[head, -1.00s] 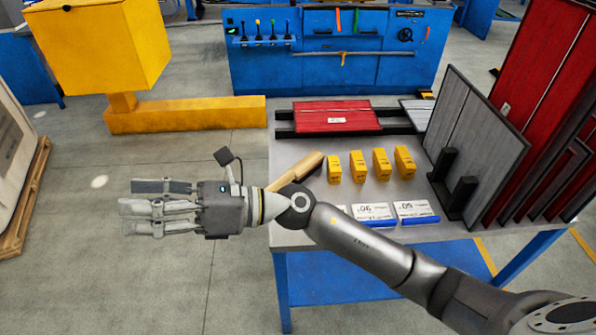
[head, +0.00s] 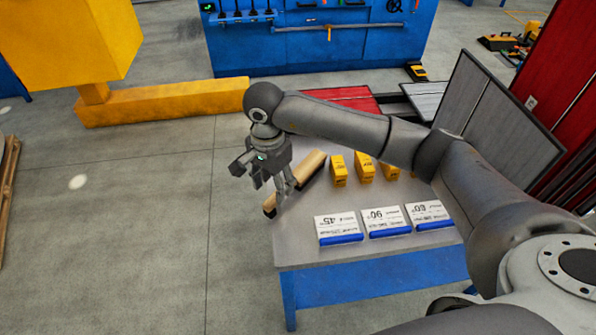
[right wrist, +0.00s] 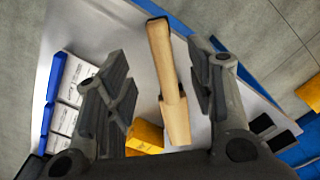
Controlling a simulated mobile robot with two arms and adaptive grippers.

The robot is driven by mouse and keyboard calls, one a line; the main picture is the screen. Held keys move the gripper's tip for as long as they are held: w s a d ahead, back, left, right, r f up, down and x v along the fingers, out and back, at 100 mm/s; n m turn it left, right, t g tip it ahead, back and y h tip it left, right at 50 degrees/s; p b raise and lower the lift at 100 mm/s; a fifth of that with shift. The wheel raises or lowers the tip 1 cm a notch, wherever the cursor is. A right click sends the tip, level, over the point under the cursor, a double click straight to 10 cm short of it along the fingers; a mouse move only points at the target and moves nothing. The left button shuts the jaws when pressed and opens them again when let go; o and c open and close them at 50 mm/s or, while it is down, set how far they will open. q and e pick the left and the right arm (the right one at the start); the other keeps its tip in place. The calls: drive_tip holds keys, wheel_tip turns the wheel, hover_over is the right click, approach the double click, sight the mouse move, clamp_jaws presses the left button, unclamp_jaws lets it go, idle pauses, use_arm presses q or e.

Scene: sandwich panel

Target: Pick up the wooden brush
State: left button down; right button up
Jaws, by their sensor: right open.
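The wooden brush (head: 308,172) lies on the left edge of the grey table, partly hidden behind my right gripper in the head view. My right gripper (head: 284,192) is open and points down at the brush. In the right wrist view the brush (right wrist: 160,50) lies lengthwise between the two spread sides of the gripper (right wrist: 160,80). No finger is seen closed on it. My left gripper is not in view.
Several yellow boxes (head: 364,168) stand right of the brush on the table (head: 292,245). White cards with blue bases (head: 338,229) line its front. Red and grey panels (head: 497,122) stand at the right.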

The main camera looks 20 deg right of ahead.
sight(274, 197)
wheel_tip(274, 197, down, 2)
drive_tip(key=shift+f, duration=0.4)
drive_tip(key=shift+f+p, duration=0.35)
drive_tip(key=shift+f, duration=0.05)
wheel_tip(274, 197, down, 4)
drive_tip(key=shift+p, duration=0.45)
drive_tip(key=shift+w+f, duration=0.1)
drive_tip(key=shift+f, duration=0.05)
drive_tip(key=shift+c, duration=1.6)
drive_tip(key=c, duration=0.5)
clamp_jaws()
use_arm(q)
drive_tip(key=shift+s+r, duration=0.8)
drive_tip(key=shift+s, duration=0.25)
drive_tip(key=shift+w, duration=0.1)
